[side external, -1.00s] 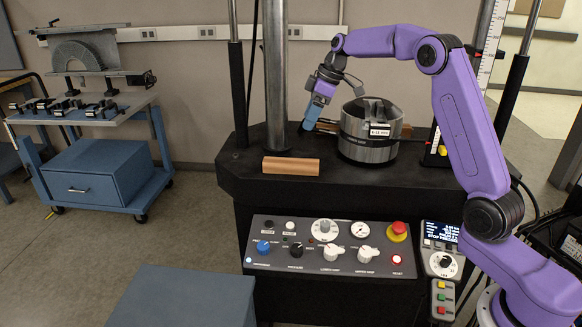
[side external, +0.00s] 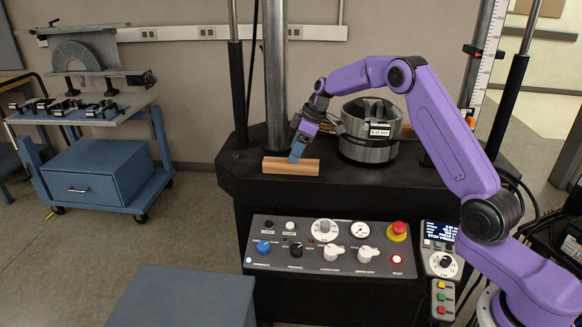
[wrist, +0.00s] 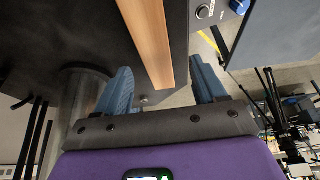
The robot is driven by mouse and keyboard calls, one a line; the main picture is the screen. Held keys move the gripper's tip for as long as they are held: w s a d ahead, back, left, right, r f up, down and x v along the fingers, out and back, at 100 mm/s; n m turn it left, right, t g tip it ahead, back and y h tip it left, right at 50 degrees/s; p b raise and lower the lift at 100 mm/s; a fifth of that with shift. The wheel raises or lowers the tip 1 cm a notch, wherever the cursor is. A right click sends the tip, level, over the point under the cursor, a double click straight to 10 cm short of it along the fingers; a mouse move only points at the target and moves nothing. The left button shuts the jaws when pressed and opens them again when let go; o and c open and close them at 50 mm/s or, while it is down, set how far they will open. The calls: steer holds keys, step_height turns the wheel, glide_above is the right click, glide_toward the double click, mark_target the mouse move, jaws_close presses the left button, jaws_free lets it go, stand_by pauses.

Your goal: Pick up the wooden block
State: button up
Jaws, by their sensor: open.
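The wooden block (side external: 291,167) is a long light-brown bar lying flat near the front edge of the black machine table (side external: 232,172). My gripper (side external: 297,152) is just above and behind the block in the side view, its blue fingers pointing down. In the wrist view the block (wrist: 148,38) runs from the top edge down toward the gap between the two blue fingers. My gripper (wrist: 165,90) is open, with nothing between the fingertips that I can see as held. Whether a finger touches the block cannot be told.
A round metal fixture (side external: 369,135) stands right of the block. A thick steel column (side external: 276,80) rises behind it. A control panel (side external: 328,246) with knobs and a red button sits below the table's front edge. The table left of the block is clear.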

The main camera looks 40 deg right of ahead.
mark_target(291, 166)
steer(key=shift+d+x, duration=0.2)
steer(key=shift+x, duration=2.45)
steer(key=shift+w, duration=0.1)
steer(key=c, duration=1.1)
